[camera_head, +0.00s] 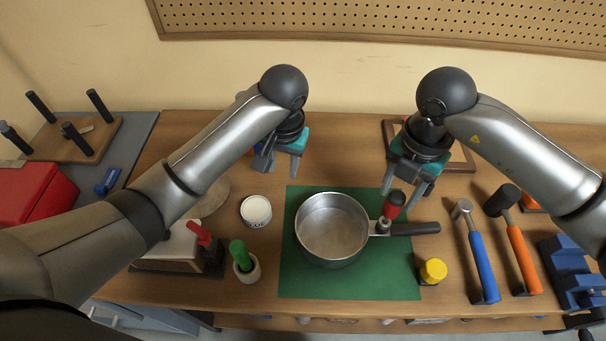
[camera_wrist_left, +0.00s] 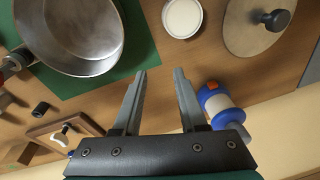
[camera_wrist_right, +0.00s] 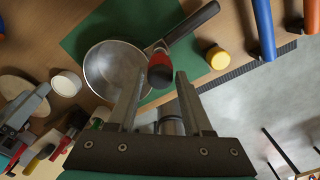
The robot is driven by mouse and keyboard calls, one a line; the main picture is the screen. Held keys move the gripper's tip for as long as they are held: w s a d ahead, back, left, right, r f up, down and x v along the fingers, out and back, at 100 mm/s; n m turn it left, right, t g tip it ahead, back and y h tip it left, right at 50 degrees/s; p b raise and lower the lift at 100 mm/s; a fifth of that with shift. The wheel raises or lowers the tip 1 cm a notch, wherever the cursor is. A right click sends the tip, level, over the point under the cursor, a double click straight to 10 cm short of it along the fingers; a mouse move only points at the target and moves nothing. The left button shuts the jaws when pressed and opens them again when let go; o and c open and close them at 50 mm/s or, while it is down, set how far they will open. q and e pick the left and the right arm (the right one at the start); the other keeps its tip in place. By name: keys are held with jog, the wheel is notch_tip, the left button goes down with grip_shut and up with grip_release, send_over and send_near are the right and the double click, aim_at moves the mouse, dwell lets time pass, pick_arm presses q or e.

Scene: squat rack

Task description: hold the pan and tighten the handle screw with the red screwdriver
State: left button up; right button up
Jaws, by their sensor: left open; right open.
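A steel pan (camera_head: 331,226) rests on the green mat (camera_head: 300,285) with its black handle (camera_head: 415,228) pointing right. It also shows in the left wrist view (camera_wrist_left: 75,35) and in the right wrist view (camera_wrist_right: 112,70). The red screwdriver (camera_head: 394,203) stands upright at the joint of pan and handle; its tip is hidden. Its red grip shows in the right wrist view (camera_wrist_right: 160,70). My left gripper (camera_head: 278,168) is open and empty, above the table behind and left of the pan. My right gripper (camera_head: 406,188) is open above and behind the screwdriver, apparently not touching it.
A blue-handled hammer (camera_head: 484,265) and an orange-handled mallet (camera_head: 522,255) lie right of the mat. A yellow-capped jar (camera_head: 433,270) stands at the mat's right edge. A white tin (camera_head: 256,211) and a green-handled tool (camera_head: 240,254) in a holder stand left of it.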

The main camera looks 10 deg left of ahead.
pick_arm(q)
notch_tip(320, 180, up, 2)
jog(key=m+g+h, duration=0.1)
jog(key=m, duration=0.1)
send_over(302, 213)
jog(key=w, duration=0.1)
jog(key=f, duration=1.5)
jog(key=shift+s, duration=0.2)
grip_shut()
jog(key=shift+s+a, duration=0.1)
dwell(4.4)
